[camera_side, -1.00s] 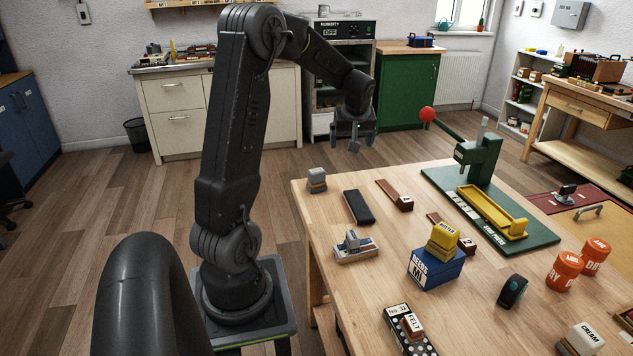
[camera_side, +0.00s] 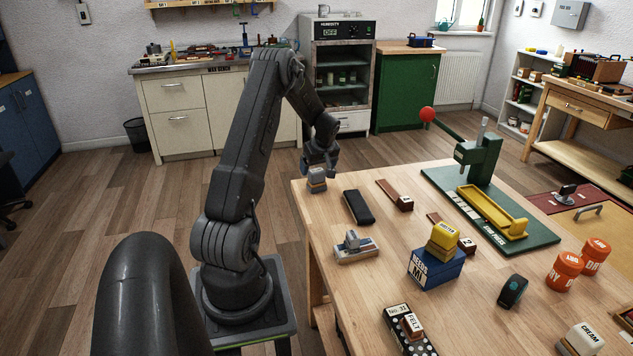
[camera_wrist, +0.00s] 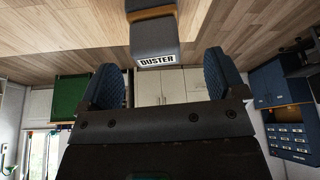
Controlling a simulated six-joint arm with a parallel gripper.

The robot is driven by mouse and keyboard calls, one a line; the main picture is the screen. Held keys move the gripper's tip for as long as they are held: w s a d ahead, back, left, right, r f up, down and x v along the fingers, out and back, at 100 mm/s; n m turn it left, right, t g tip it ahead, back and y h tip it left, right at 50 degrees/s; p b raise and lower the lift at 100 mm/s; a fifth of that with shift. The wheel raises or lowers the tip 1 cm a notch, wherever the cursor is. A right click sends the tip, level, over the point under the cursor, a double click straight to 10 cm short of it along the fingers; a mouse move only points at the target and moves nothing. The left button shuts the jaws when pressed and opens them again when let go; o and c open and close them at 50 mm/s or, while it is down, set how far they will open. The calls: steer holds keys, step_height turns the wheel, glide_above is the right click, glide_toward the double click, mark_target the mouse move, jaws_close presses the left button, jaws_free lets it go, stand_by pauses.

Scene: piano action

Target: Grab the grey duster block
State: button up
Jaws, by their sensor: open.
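In the wrist view my gripper (camera_wrist: 165,72) is open, with blue ribbed fingers spread wide. The block appears between them and beyond the tips, with gaps on both sides.
A black block (camera_side: 358,206) lies right of the duster, and a brown piece (camera_side: 394,195) lies farther right. A grey-and-white tool (camera_side: 356,246) sits nearer the camera. A green press (camera_side: 490,205) stands at the back right. The table edge is close beside the duster.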

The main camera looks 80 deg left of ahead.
mark_target(318, 171)
steer(key=x, duration=0.5)
steer(key=shift+w+f, duration=0.1)
steer(key=shift+w, duration=0.1)
steer(key=c, duration=1.1)
